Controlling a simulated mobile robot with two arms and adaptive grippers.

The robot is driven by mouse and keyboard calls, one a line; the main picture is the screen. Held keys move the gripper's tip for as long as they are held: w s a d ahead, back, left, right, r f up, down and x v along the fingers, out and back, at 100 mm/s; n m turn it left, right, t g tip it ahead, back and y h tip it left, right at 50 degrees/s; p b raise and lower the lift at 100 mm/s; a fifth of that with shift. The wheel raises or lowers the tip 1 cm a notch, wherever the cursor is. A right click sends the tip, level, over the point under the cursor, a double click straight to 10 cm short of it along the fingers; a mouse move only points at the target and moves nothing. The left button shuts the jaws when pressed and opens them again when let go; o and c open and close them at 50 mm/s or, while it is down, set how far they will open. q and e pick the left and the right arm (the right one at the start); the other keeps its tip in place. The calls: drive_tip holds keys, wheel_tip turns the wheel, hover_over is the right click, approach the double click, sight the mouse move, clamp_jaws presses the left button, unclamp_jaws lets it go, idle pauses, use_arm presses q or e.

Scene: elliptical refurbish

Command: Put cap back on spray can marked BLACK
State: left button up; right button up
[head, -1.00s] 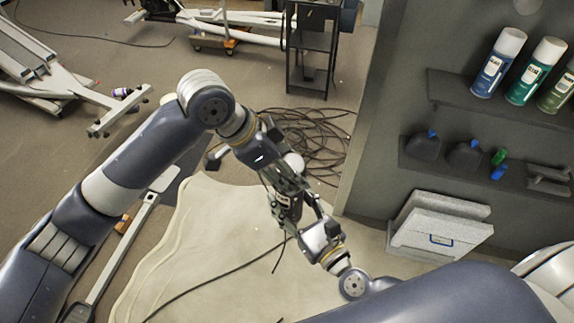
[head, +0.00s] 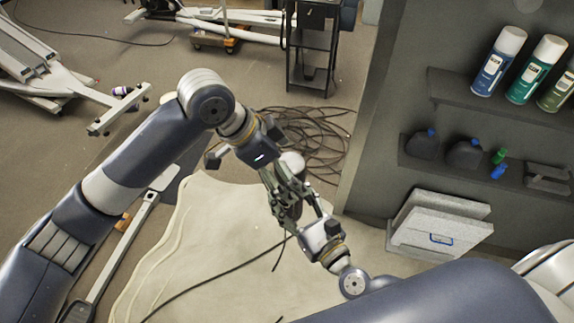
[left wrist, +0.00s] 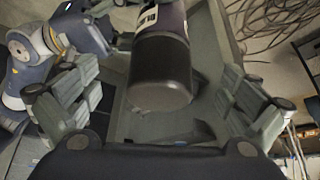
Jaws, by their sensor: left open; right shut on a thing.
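A dark spray can (left wrist: 163,17) with a pale label hangs between my left gripper's fingers in the left wrist view. A dark cap (left wrist: 160,68) seems seated on its near end, with a seam above it. The lettering is too small to read. My left gripper (left wrist: 160,90) is open, its fingers apart on either side of the cap. In the head view, my left gripper (head: 282,182) comes from upper left and overlaps my right gripper (head: 298,208). The right one is shut on the can, which is mostly hidden behind the fingers there.
A wall shelf at right holds a blue-labelled can (head: 497,65), a green can (head: 537,70) and dark bottles (head: 465,154). A pale case (head: 440,222) stands below. Cables (head: 320,140) lie coiled on the floor behind my grippers.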

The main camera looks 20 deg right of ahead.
use_arm(q)
drive_tip(key=shift+r, duration=0.15)
use_arm(e)
drive_tip(key=shift+r, duration=0.1)
use_arm(q)
drive_tip(key=v, duration=0.7)
idle(0.7)
idle(0.4)
